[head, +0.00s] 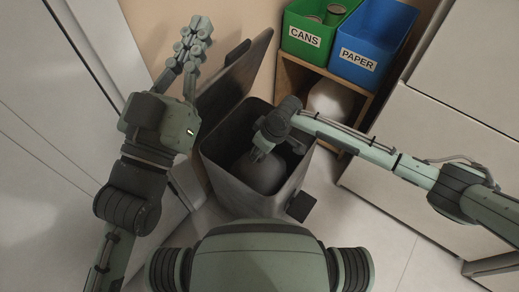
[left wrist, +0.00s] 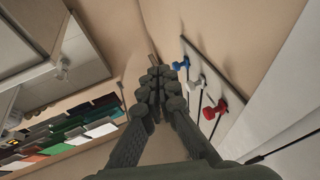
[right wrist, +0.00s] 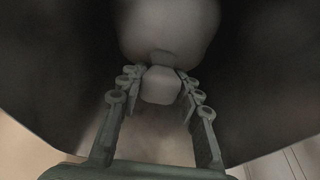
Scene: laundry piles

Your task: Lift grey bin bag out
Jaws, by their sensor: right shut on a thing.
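The grey bin bag (head: 262,175) sits inside the dark open bin (head: 222,150), low between its walls. My right gripper (head: 264,148) reaches down into the bin from above and is shut on the bag's tied top. In the right wrist view the bag's pale knot (right wrist: 161,86) is between the two fingers, with the rounded bag body (right wrist: 170,28) beyond it. My left gripper (head: 196,32) is raised beside the bin lid, by the wall. Its fingers (left wrist: 161,78) come together with nothing between them. The bag's lower part is hidden in the bin.
The bin's lid (head: 232,72) stands open behind it. A green CANS box (head: 303,40) and a blue PAPER box (head: 368,55) sit on a wooden shelf (head: 355,120) at the back right. White cabinets flank both sides. The left wrist view shows wall hooks (left wrist: 209,110).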

